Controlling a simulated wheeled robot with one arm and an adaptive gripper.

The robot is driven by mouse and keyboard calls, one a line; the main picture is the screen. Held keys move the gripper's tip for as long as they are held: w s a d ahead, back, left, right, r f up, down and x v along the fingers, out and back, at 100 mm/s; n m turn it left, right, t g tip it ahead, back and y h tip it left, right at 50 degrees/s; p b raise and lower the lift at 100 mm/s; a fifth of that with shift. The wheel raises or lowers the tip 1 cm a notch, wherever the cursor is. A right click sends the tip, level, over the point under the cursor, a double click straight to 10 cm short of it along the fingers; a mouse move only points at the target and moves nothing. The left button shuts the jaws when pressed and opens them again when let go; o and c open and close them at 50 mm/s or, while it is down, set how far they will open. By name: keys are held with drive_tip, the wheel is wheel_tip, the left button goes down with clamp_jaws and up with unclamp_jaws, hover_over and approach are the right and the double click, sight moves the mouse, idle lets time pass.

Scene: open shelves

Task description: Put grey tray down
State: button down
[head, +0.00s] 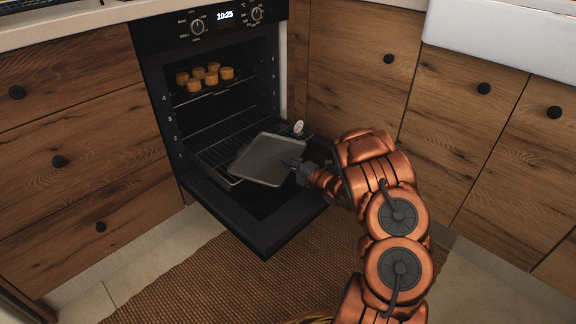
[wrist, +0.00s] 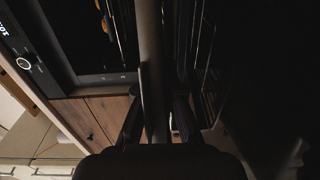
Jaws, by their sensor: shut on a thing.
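The grey tray (head: 265,158) is a flat, shallow rectangle at the open oven's mouth in the head view. It lies at or just over the lower wire rack (head: 217,140); I cannot tell whether it touches the rack. My gripper (head: 296,166) is shut on the tray's right edge. In the wrist view the tray (wrist: 150,65) shows edge-on as a grey strip running up between the dark fingers of my gripper (wrist: 158,125).
The oven door (head: 278,233) hangs open below the tray. Several small yellow-orange round items (head: 205,75) sit on the upper rack. Wooden cabinets flank the oven, and a brown rug (head: 190,275) covers the floor.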

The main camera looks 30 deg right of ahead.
idle(0.3)
drive_tip(key=c, duration=1.3)
unclamp_jaws()
drive_tip(key=shift+r, duration=0.15)
drive_tip(key=shift+s+d, duration=0.1)
drive_tip(key=shift+s, duration=0.2)
drive_tip(key=p+v, duration=0.3)
drive_tip(key=v, duration=0.8)
drive_tip(key=shift+s, duration=0.15)
